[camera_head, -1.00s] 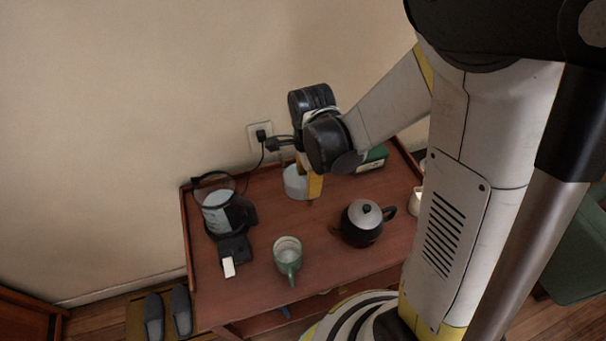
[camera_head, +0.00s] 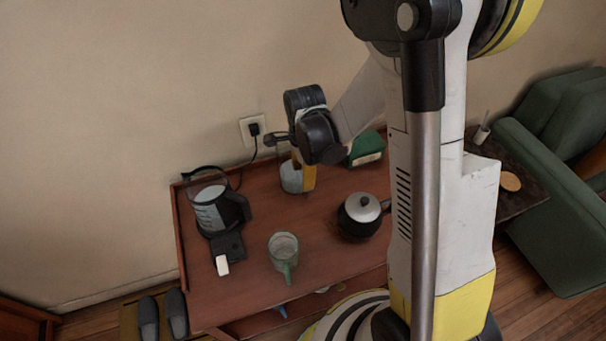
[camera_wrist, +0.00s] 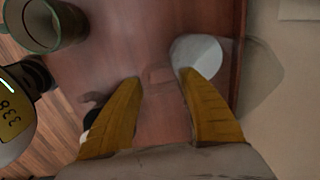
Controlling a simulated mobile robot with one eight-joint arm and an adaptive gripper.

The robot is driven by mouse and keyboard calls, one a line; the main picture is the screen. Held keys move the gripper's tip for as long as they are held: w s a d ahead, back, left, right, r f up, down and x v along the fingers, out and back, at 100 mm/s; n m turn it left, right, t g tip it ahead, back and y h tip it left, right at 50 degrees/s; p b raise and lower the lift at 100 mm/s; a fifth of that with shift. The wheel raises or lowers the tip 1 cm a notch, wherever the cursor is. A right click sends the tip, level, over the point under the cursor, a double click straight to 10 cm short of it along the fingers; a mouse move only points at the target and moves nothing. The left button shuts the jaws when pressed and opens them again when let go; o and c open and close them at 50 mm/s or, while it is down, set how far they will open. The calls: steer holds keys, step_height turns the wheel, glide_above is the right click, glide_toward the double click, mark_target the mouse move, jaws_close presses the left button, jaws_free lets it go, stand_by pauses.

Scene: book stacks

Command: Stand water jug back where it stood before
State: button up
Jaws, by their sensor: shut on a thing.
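The water jug (camera_head: 291,179) is clear, with pale contents low in it. It looks upright at the back of the wooden tabletop, near the wall. My gripper (camera_head: 308,178) reaches down at its right side, and a yellow finger overlaps it. In the wrist view the pale round jug (camera_wrist: 197,55) is at the tip of the right finger. My two yellow fingers (camera_wrist: 160,80) stand apart there, shut on the jug; its clear part between them barely shows. I cannot tell whether its base touches the tabletop.
The wooden table (camera_head: 240,280) also holds a black-handled glass kettle (camera_head: 212,207) at left, a green mug (camera_head: 284,252) in front and a black teapot (camera_head: 362,215) at right. A green box (camera_head: 366,148) is behind. A plug cord (camera_head: 255,155) hangs by the wall.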

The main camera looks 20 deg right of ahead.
steer(key=shift+f, duration=0.2)
steer(key=o, duration=1.3)
steer(key=shift+r, duration=0.1)
steer(key=shift+o, duration=0.2)
step_height(320, 180, up, 13)
steer(key=p, duration=0.5)
steer(key=s+r+n+t, duration=0.6)
steer(key=s+r+n, duration=0.7)
steer(key=n, duration=0.5)
steer(key=shift+t, duration=0.3)
steer(key=shift+s, duration=0.1)
